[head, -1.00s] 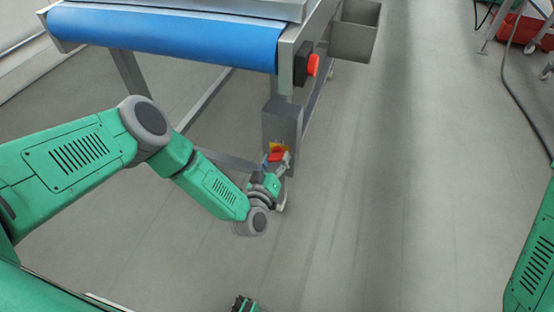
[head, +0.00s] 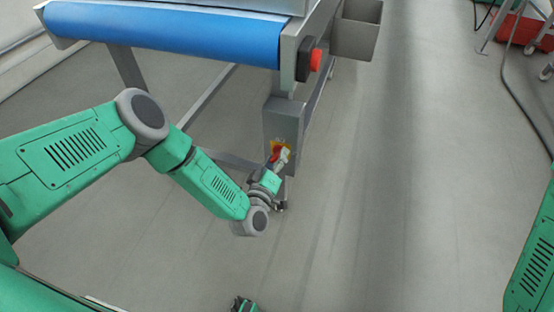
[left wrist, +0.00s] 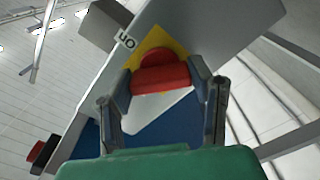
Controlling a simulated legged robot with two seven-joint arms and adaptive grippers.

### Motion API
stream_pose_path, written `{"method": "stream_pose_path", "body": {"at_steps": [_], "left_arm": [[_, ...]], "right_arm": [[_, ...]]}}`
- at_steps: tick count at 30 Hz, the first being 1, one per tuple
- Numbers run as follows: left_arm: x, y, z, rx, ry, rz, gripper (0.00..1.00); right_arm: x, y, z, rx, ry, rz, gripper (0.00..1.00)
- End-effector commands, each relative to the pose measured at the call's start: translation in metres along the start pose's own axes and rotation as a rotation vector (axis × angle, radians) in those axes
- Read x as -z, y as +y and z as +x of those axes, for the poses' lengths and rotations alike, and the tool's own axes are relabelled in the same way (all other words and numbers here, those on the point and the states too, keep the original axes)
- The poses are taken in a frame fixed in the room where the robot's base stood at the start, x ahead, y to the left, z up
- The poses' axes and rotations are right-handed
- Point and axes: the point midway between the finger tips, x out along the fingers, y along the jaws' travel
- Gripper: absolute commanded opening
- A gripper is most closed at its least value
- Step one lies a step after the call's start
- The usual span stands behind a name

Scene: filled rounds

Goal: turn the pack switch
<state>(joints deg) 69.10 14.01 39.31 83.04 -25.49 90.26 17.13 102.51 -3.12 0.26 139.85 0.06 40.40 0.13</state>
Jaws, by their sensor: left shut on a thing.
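The pack switch is a red handle (head: 275,154) on a yellow plate (head: 287,147), on the front of a grey box (head: 284,122) under the conveyor's corner. My left gripper (head: 280,156) is at the switch, shut on the red handle. In the left wrist view the handle (left wrist: 160,79) sits between the two fingers of the gripper (left wrist: 162,82), with the yellow plate (left wrist: 160,40) behind it. A small white label with dark letters (left wrist: 126,41) is beside the plate. The fingers partly hide the handle in the head view.
The conveyor with its blue belt (head: 165,35) stands above and behind the box. A red push button (head: 316,60) on a dark housing is above the switch. A grey bin (head: 357,32) hangs at the conveyor's side. Open floor (head: 390,200) lies to the right.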

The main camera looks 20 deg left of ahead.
Motion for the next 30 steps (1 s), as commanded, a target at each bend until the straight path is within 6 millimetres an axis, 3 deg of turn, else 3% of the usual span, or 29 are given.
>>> {"method": "stream_pose_path", "body": {"at_steps": [9, 23, 24, 25, 30], "left_arm": [[-0.0008, -0.0039, -0.0019, 0.007, -0.003, -0.111, 0.19], [-0.0007, -0.0044, -0.0022, 0.009, -0.003, -0.128, 0.19], [-0.0007, -0.0044, -0.0023, 0.009, -0.003, -0.127, 0.55], [-0.0007, -0.0044, -0.0022, 0.009, -0.003, -0.127, 0.65], [0.0, -0.003, -0.0015, 0.006, -0.001, -0.127, 0.69]], "right_arm": [[-0.0003, 0.0, 0.0054, 0.0, 0.0, 0.0, 0.4], [-0.0002, -0.0001, 0.0056, 0.0, 0.0, 0.0, 0.4], [-0.0002, -0.0001, 0.0056, 0.0, 0.0, 0.0, 0.4], [-0.0002, -0.0001, 0.0056, 0.0, 0.0, 0.0, 0.4], [-0.0002, -0.0001, 0.0056, 0.0, 0.0, 0.0, 0.4]]}}
